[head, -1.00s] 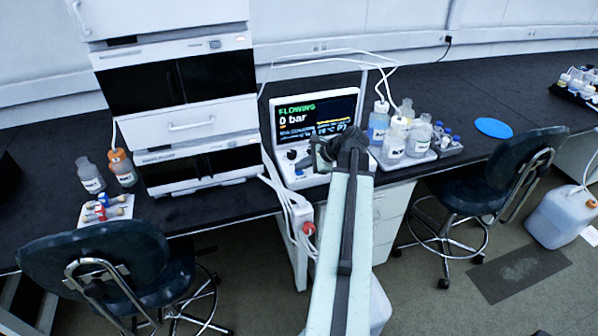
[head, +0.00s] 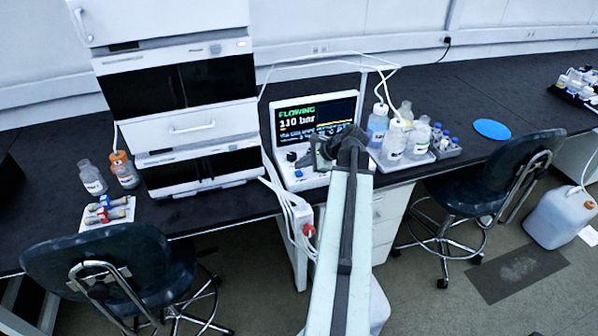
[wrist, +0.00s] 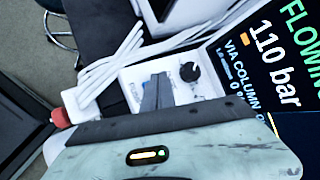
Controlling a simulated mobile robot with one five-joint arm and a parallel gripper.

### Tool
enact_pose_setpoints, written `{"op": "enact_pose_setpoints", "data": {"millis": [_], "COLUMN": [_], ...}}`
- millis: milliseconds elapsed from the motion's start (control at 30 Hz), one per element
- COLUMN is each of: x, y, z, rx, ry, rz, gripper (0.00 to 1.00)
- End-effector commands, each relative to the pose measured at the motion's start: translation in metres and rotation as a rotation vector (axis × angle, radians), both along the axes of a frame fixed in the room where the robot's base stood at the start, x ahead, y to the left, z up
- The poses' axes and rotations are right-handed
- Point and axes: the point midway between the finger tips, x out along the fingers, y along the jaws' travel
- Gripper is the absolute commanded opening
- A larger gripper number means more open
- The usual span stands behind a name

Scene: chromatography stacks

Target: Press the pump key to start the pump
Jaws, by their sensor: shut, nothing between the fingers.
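The pump control unit (head: 290,182) stands on the black bench, with a dark screen (head: 316,114) reading "FLOWING" and 110 bar. In the wrist view the screen (wrist: 270,70) also reads 110 bar and "VIA COLUMN". A black knob (wrist: 189,72) sits on the white panel (wrist: 133,74) beside the screen. My gripper (head: 318,155) is in front of the unit's lower panel. In the wrist view its shut fingers (wrist: 158,92) lie over the panel, left of the knob. The key under or near the fingertips is hidden, so I cannot tell whether they touch it.
Bottles (head: 393,135) stand in a tray right of the unit. The stacked instrument modules (head: 200,165) are on its left. White cables and a red knob (head: 309,230) hang at the bench's front edge. Chairs (head: 105,270) stand left and right (head: 505,170).

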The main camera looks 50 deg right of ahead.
Motion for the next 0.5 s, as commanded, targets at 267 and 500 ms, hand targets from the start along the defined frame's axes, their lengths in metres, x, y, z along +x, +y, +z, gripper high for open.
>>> {"op": "enact_pose_setpoints", "data": {"millis": [267,500], "x": [0.0,0.0], "y": [0.0,0.0], "z": [0.01,0.036], "rx": [0.0,0.0], "ry": [0.0,0.0], "rz": [0.0,0.0], "gripper": [0.0,0.0]}}
